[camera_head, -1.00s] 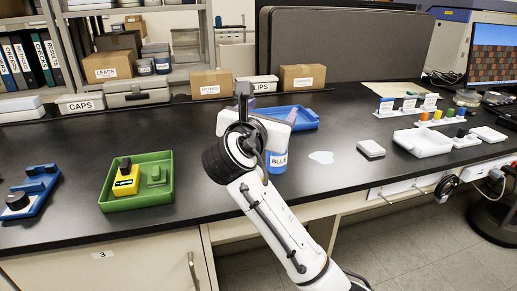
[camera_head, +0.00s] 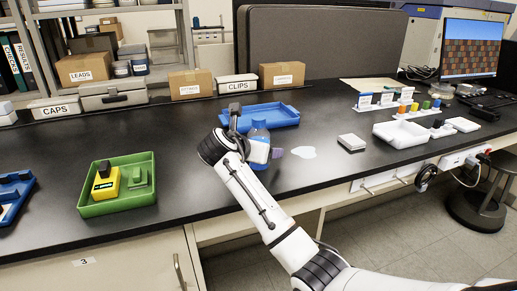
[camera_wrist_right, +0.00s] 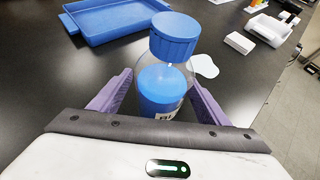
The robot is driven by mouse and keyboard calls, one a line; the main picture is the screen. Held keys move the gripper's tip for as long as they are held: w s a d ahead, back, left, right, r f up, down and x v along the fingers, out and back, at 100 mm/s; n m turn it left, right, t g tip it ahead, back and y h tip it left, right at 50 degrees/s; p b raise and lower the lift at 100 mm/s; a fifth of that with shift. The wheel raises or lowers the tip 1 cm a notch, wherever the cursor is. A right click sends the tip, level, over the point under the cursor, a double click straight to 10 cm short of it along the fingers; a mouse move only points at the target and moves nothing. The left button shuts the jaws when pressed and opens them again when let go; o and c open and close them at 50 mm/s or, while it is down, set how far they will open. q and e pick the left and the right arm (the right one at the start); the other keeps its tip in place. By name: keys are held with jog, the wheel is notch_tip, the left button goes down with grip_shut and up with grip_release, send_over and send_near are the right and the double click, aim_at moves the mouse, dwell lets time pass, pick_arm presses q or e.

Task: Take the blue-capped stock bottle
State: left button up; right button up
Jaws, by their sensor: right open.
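The blue-capped bottle (camera_head: 259,133) stands on the black bench, partly hidden behind my right gripper (camera_head: 268,153). In the right wrist view its ribbed blue cap (camera_wrist_right: 174,40) sits above a clear body with blue contents (camera_wrist_right: 162,85) and a partly hidden white label. The purple fingers of my right gripper (camera_wrist_right: 161,82) are spread open, one on each side of the bottle's body. I cannot tell whether either finger touches it. My left gripper is not in view.
An empty blue tray (camera_head: 268,117) lies just behind the bottle. A pale puddle-shaped patch (camera_head: 303,153) and a small white box (camera_head: 351,142) lie to its right. A green tray (camera_head: 118,205) with a yellow device (camera_head: 106,184) is at the left.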

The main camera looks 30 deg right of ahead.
jog(key=shift+x, duration=1.05)
jog(key=c, duration=1.3)
notch_tip(320, 180, up, 10)
jog(key=shift+r+p, duration=0.1)
jog(key=shift+p, duration=0.2)
